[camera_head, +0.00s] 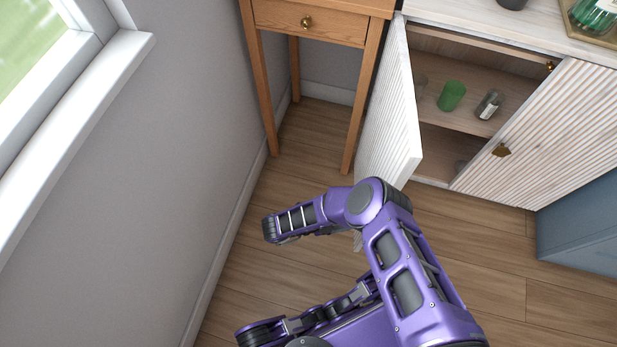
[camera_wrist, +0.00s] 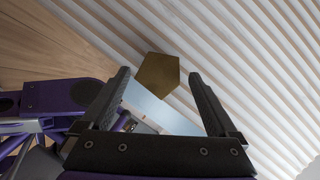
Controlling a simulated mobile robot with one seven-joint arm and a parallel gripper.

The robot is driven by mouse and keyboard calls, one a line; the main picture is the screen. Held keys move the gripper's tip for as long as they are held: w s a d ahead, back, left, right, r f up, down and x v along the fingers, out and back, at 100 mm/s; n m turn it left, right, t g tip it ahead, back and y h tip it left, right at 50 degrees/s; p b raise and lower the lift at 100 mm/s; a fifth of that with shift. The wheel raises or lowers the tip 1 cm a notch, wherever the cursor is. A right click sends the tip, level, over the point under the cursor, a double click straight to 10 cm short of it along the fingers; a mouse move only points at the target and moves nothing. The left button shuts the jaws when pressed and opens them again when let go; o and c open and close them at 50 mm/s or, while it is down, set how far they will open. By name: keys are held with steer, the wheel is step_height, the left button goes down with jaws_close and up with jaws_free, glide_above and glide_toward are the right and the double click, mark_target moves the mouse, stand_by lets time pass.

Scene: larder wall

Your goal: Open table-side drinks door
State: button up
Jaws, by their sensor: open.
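The table-side door (camera_head: 388,125) is white with a ribbed front, beside the wooden table. In the head view it stands swung well out from the cabinet, and the left half of the interior shows. In the wrist view the ribbed door face (camera_wrist: 245,60) fills much of the picture. A brass handle (camera_wrist: 158,74) shows on it, between and beyond the fingertips. My gripper (camera_wrist: 159,76) is open, with nothing visibly clamped. I cannot tell whether a finger touches the handle. In the head view my arm hides the gripper.
Inside the cabinet, a green cup (camera_head: 451,95) and a small bottle (camera_head: 489,104) stand on a shelf. The other ribbed door (camera_head: 550,135) is shut. A wooden table (camera_head: 310,22) stands left of the open door. A blue-grey box (camera_head: 585,225) stands at right. Wood floor (camera_head: 270,265) lies clear by the wall.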

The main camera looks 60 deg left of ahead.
steer(key=v, duration=1.6)
steer(key=shift+s+r, duration=0.2)
steer(key=shift+s, duration=0.05)
steer(key=shift+a, duration=0.15)
